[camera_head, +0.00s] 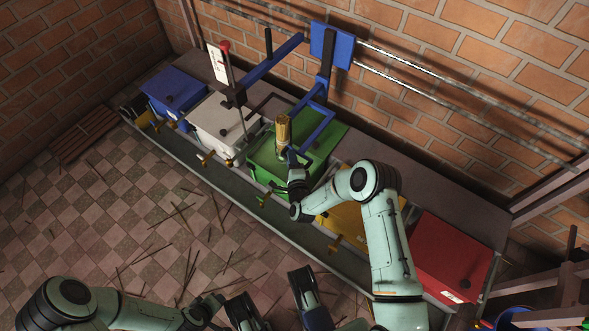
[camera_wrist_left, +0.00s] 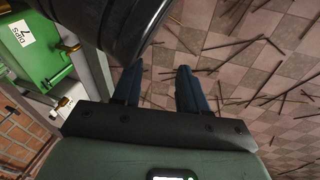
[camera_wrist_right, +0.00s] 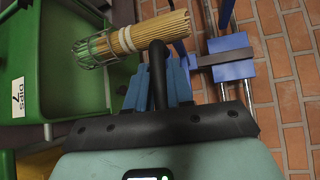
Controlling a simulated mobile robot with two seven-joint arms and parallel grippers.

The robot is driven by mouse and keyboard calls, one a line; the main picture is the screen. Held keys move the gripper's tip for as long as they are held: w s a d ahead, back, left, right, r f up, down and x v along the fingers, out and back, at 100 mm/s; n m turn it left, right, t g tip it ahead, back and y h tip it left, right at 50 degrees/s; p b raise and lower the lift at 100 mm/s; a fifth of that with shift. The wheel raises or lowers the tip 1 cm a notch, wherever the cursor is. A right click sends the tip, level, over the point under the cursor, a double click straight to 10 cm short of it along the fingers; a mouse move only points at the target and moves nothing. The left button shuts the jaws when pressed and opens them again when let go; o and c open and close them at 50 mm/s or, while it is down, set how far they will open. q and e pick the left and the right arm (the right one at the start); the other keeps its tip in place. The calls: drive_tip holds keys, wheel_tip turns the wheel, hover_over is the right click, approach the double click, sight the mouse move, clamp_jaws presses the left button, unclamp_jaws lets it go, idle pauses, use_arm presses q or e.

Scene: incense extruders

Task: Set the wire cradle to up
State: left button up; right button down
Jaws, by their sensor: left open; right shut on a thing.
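The wire cradle (camera_wrist_right: 97,48) is a small wire basket around one end of a bundle of tan incense sticks (camera_wrist_right: 150,32). In the head view the bundle (camera_head: 283,128) stands roughly upright over the green bin (camera_head: 325,140), its lower end close to my right gripper. My right gripper (camera_wrist_right: 158,72) is shut on a black handle (camera_wrist_right: 157,62) beside the bundle; in the head view the arm partly hides this grip. My left gripper (camera_wrist_left: 158,75) is open and empty, away from the cradle, over the tiled floor.
Blue (camera_head: 175,92), white (camera_head: 222,120), yellow (camera_head: 358,220) and red (camera_head: 448,258) bins flank the green one along the brick wall. A blue bracket (camera_head: 331,48) hangs on metal wall rails (camera_head: 430,75). Loose sticks litter the floor (camera_head: 100,210).

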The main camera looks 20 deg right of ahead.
wheel_tip(320, 180, up, 4)
drive_tip(key=shift+s+p, duration=0.1)
drive_tip(key=shift+p, duration=0.6)
drive_tip(key=shift+r+p, duration=0.3)
drive_tip(key=shift+r, duration=0.2)
use_arm(q)
drive_tip(key=shift+g, duration=0.4)
drive_tip(key=s+d+r, duration=0.1)
drive_tip(key=s+r, duration=0.1)
drive_tip(key=r, duration=0.1)
drive_tip(key=shift+s+d, duration=0.3)
drive_tip(key=shift+d, duration=0.1)
use_arm(e)
drive_tip(key=c, duration=1.1)
unclamp_jaws()
drive_tip(key=shift+f, duration=0.1)
use_arm(q)
drive_tip(key=shift+m+g+h, duration=0.3)
drive_tip(key=shift+g+h, duration=0.2)
drive_tip(key=shift+g, duration=0.1)
drive_tip(key=s+r, duration=0.1)
drive_tip(key=s+d+r+p, duration=0.2)
drive_tip(key=s, duration=0.1)
use_arm(e)
drive_tip(key=v, duration=1.3)
